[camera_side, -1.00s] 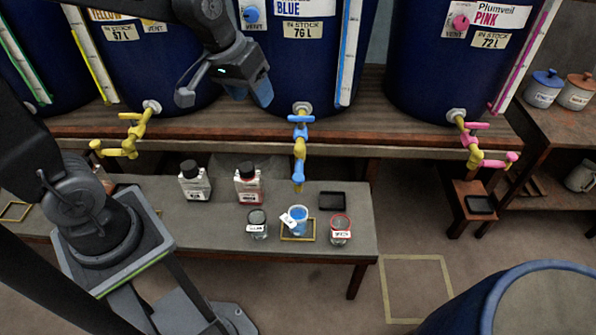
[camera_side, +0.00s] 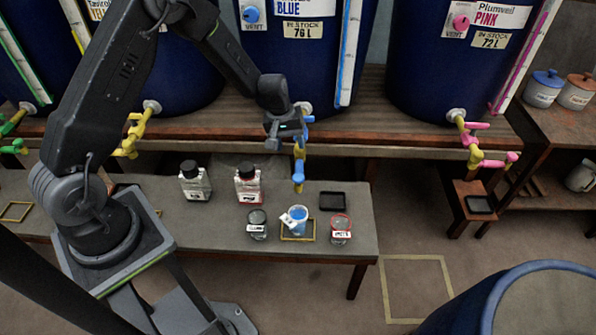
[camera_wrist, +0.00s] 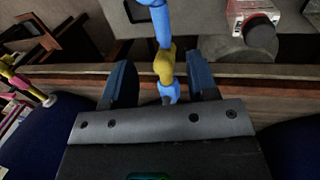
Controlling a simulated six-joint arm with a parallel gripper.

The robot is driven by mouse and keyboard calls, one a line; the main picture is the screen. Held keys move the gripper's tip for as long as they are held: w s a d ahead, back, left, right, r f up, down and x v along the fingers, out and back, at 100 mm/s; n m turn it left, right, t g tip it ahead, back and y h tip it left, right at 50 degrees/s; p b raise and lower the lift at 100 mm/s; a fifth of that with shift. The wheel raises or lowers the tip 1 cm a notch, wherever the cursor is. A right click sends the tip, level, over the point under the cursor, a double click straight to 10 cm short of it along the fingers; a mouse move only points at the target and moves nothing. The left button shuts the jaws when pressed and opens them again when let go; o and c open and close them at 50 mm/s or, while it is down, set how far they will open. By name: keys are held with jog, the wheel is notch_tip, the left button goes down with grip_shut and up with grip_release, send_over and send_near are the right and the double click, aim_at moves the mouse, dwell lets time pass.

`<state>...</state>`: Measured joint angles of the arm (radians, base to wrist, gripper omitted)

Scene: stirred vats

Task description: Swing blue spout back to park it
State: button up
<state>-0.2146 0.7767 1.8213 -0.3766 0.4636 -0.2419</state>
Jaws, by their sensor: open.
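The blue spout (camera_side: 298,172) hangs from the tap on the blue vat (camera_side: 290,65), pointing down and forward over the bench. In the wrist view the blue and yellow spout (camera_wrist: 166,62) runs up the picture between my fingers. My gripper (camera_side: 288,140) is at the tap, just left of the spout in the side view. In the wrist view my gripper (camera_wrist: 162,82) is open, with one finger on each side of the tap and gaps on both sides. A beaker of blue liquid (camera_side: 297,219) stands under the spout inside a yellow frame. The tap handle is mostly hidden by my gripper.
Two jars, one clear-capped (camera_side: 257,225) and one red-rimmed (camera_side: 340,230), flank the beaker. A black tray (camera_side: 332,201) and two bottles (camera_side: 248,184) stand behind. The pink tap (camera_side: 478,145) is far right, the yellow tap (camera_side: 135,135) left.

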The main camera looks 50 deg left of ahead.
jog(key=f, duration=0.4)
jog(key=w+d+f, duration=0.1)
jog(key=f, duration=0.6)
jog(key=shift+w+d+f, duration=0.25)
jog(key=shift+d+f, duration=0.05)
jog(key=shift+d, duration=0.05)
grip_shut()
